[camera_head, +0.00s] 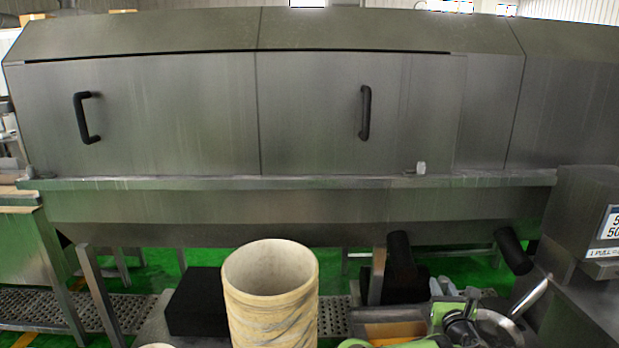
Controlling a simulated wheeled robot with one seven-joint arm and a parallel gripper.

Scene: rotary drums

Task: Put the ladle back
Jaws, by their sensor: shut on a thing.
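My gripper (462,322), with green and dark parts, is low at the right, cut off by the bottom edge. It is shut on what looks like the ladle, a grey metal thing with a round rim (497,325) and a straight handle (531,297) slanting up to the right. The fingertips and the exact grip are hard to make out among the dark parts. The lower part of the ladle is out of view.
A tall hollow beige cylinder (270,290) stands open-topped at front centre, left of my gripper. A long steel drum housing (180,120) with two black handles fills the back. A black block (197,303) is left of the cylinder. A steel cabinet (583,220) stands at right.

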